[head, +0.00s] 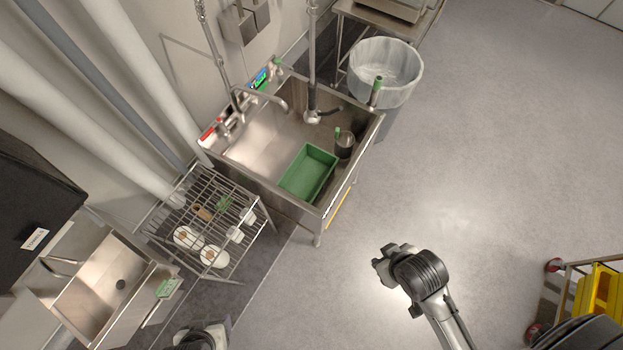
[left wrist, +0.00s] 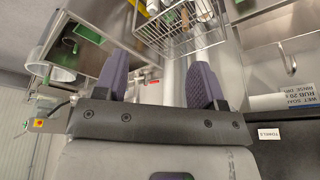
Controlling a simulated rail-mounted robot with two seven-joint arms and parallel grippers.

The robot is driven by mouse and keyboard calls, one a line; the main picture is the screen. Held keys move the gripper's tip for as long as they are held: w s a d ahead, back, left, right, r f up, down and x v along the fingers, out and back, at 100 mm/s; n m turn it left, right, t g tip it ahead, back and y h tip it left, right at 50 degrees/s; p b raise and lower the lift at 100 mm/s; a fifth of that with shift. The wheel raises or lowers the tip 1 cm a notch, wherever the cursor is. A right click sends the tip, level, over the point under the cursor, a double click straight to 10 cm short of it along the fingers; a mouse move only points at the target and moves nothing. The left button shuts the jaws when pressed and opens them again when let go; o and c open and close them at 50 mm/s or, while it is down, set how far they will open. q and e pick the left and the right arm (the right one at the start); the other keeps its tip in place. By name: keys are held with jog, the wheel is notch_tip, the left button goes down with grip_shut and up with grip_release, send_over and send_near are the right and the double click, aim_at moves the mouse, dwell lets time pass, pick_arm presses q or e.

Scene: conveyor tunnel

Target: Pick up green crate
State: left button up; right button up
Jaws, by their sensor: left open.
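The green crate (head: 309,173) is an open rectangular tub. It lies in the basin of the large steel sink (head: 262,135), near its front right side, in the head view. Part of its green side also shows in the left wrist view (left wrist: 89,34), at the upper left.
A dark pot (head: 345,145) stands in the basin beside the crate. Faucets rise over the sink. A wire rack (head: 215,232) with dishes and a small hand sink (head: 104,290) stand to the left. A lined bin (head: 384,72) is behind right, a yellow cart (head: 597,293) at right. The middle floor is clear.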

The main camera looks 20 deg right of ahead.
dwell(0.4)
pick_arm(q)
jog(key=shift+a, duration=0.15)
jog(key=c, duration=0.4)
